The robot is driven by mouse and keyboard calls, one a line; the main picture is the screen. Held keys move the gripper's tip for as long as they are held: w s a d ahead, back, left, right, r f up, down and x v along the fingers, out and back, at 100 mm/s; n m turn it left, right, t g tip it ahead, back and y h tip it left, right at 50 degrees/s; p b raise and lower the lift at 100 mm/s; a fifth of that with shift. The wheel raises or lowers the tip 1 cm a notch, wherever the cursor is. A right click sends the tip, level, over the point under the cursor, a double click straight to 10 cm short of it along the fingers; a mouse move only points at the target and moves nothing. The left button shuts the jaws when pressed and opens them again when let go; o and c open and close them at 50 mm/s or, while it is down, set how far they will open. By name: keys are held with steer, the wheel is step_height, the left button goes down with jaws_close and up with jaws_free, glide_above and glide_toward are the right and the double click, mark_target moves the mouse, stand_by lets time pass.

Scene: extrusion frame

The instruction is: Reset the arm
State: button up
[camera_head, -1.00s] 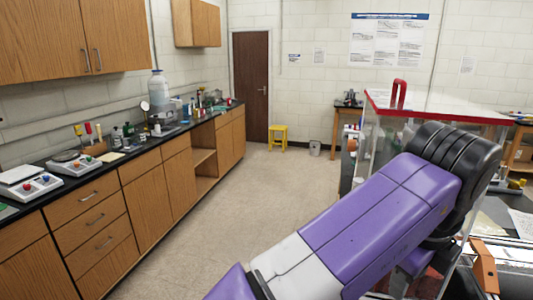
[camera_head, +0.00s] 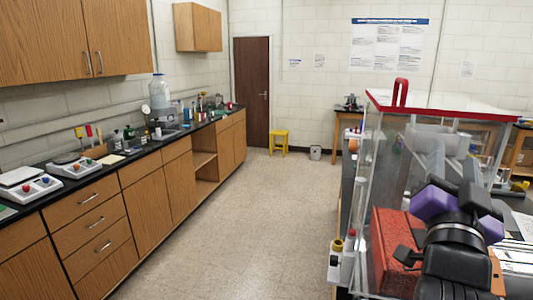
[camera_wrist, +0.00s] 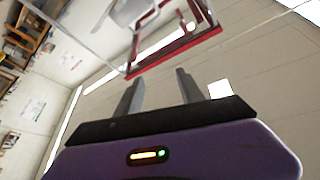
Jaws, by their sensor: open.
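My gripper (camera_wrist: 160,92) shows in the wrist view with its two grey fingers apart and nothing between them. It points toward the upper wall and ceiling. The red rim of a clear box (camera_wrist: 175,45) lies beyond the fingertips. In the head view my purple and black arm (camera_head: 452,225) is folded at the lower right, overlapping the clear box with a red-edged top (camera_head: 372,160).
A rough red block (camera_head: 392,240) shows beside my arm, behind the clear panel. Wooden cabinets with a black counter (camera_head: 100,185) run along the left. The middle floor (camera_head: 240,220) is clear.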

steer(key=s+a+f+n+t+y+b, duration=0.1)
steer(key=s+a+f+n+t+y, duration=0.1)
steer(key=s+a+f+n+y, duration=0.55)
steer(key=s+a+f+n+t+y+b, duration=0.1)
steer(key=s+a+f+n+t+y, duration=0.2)
steer(key=f+n+y, duration=0.6)
steer(key=s+f+m+g+h+b, duration=0.1)
steer(key=s+f+g, duration=0.3)
steer(key=s+f, duration=0.8)
steer(key=s+a+f+m+g+h+b, duration=0.1)
steer(key=s+f+m+g+h+b, duration=0.1)
steer(key=s+f, duration=1)
steer(key=s+m+g+h, duration=0.1)
steer(key=s+m+g, duration=0.1)
steer(key=s+g, duration=0.1)
steer(key=shift+s+f+h, duration=0.2)
steer(key=shift+s+h, duration=0.15)
steer(key=shift+s, duration=0.4)
